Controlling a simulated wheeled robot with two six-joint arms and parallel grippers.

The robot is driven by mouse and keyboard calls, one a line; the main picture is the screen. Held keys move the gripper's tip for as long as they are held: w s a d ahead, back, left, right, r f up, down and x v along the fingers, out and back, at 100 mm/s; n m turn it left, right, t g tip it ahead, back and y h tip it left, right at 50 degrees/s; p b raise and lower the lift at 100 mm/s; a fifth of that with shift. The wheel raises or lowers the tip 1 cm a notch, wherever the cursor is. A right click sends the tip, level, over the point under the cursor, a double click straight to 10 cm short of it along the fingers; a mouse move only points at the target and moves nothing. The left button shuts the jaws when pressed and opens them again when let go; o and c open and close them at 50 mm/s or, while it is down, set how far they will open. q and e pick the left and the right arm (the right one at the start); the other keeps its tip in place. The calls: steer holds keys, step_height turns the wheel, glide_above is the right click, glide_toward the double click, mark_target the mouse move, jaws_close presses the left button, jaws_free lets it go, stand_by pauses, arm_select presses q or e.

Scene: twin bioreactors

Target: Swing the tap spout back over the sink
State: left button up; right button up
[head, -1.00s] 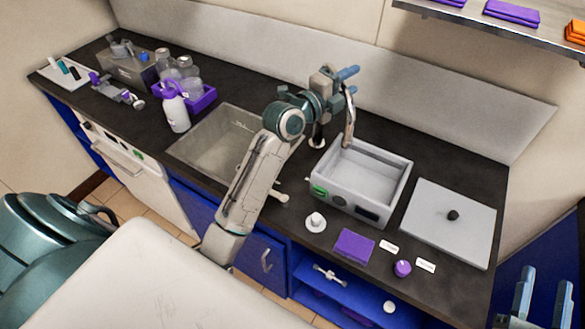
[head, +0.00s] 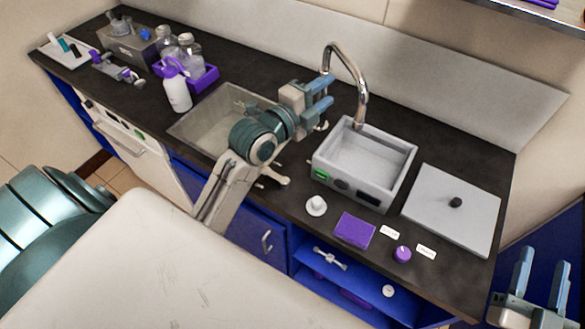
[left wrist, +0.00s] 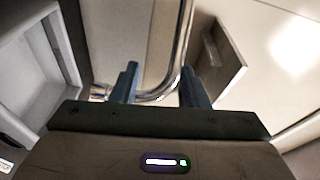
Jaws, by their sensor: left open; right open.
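The chrome tap spout (head: 352,68) arches up behind the counter in the head view. Its outlet end comes down at the back of the grey box-shaped bath, to the right of the sink (head: 185,140). The tap's base is mostly hidden behind my left gripper. My left gripper (head: 323,97) is open and empty, in front of and left of the spout. In the left wrist view the curved spout (left wrist: 186,35) lies beyond the open fingers (left wrist: 159,85), crossing the gap between them. My right gripper (head: 542,262) is open and empty at the lower right, far from the tap.
The grey bath (head: 398,170) stands right of the sink. A flat grey lid (head: 440,215) with a black knob lies farther right. A white bottle (head: 177,92) and purple rack (head: 205,80) stand left. A purple pad (head: 354,230) and small white piece (head: 316,205) lie in front.

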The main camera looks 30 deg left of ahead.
arm_select(q)
steer(key=s+a+f+n+g+y, duration=0.1)
steer(key=s+f+n+g, duration=0.2)
steer(key=f, duration=0.5)
steer(key=s+f+n+g+y, duration=0.1)
steer(key=s+f+n+g, duration=0.2)
steer(key=s+f+n, duration=0.2)
steer(key=shift+s+a+f+y, duration=0.35)
steer(key=shift+s+f, duration=0.4)
steer(key=shift+f, duration=0.75)
steer(key=shift+c, duration=0.4)
